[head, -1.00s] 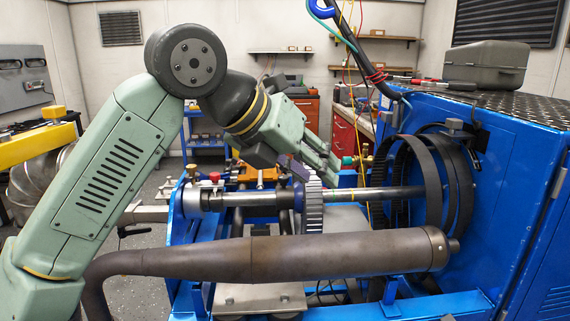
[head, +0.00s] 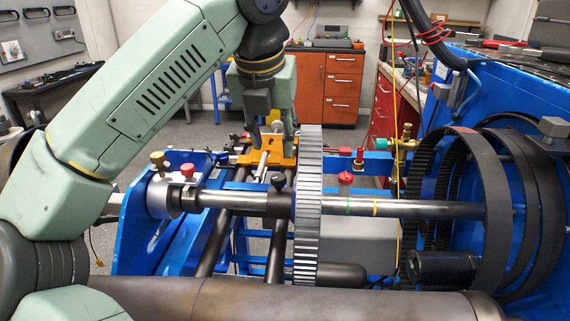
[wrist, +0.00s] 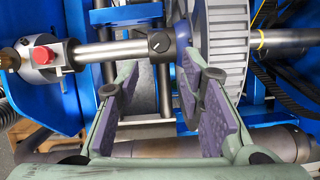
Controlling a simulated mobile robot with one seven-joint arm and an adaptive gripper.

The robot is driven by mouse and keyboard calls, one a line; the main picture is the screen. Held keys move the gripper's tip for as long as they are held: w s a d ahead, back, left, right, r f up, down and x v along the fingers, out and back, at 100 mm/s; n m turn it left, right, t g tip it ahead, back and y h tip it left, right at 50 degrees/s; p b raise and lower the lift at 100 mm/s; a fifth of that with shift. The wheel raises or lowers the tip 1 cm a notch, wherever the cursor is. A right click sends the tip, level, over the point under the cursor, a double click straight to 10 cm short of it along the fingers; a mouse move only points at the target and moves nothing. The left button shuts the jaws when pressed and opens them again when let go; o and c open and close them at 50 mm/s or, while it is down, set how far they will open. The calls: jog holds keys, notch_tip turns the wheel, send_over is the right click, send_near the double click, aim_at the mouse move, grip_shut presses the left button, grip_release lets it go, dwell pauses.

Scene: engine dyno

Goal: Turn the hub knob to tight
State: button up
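The hub knob is a small black knob (head: 277,181) on the steel shaft, just left of the large toothed wheel (head: 308,225). The wrist view shows the knob (wrist: 160,43) from above, with a pale mark on its top. My gripper (head: 273,132) points down, above and beyond the shaft in the head view. In the wrist view my gripper (wrist: 162,75) is open, its purple-padded fingers wide apart and empty. The knob shows between and past the fingertips, apart from both. The tight marking cannot be made out.
A red knob (head: 187,170) and a brass knob (head: 157,158) sit on the left collar. Another red knob (head: 345,178) stands right of the wheel. A thick brown pipe (head: 260,300) runs along the front. Black belt rings (head: 470,200) and a blue housing stand at right.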

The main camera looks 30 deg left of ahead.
aim_at(278, 177)
jog(key=p+x, duration=0.2)
jog(key=x, duration=0.8)
jog(key=shift+s, duration=0.1)
jog(key=shift+c, duration=0.4)
grip_shut()
